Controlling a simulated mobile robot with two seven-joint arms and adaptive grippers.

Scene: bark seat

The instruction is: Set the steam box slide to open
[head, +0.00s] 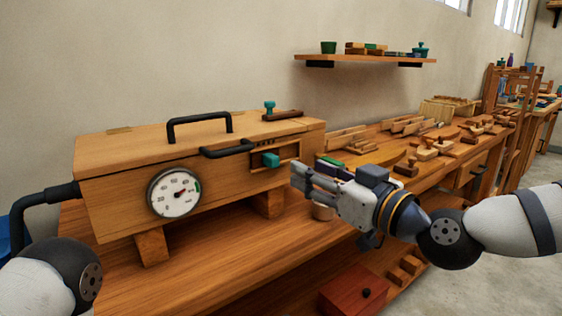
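The steam box (120,179) is a long wooden box on wooden blocks, standing on the bench at the left. A round dial gauge (174,193) is on its front. The slide (271,159) is a teal knob in a framed slot near the box's right end, below a row of dark holes. My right gripper (297,176) is just right of the slide, pointing left at it, with a small gap that seems to show between them. Its fingers look close together, but their opening is hard to judge. My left arm shows at the lower left; its gripper is out of view.
Black handles (199,118) stand on the lid and front edge of the box. A long bench (459,155) with several wooden parts runs to the right. A shelf (365,60) hangs on the wall. A red box (352,291) sits low in front.

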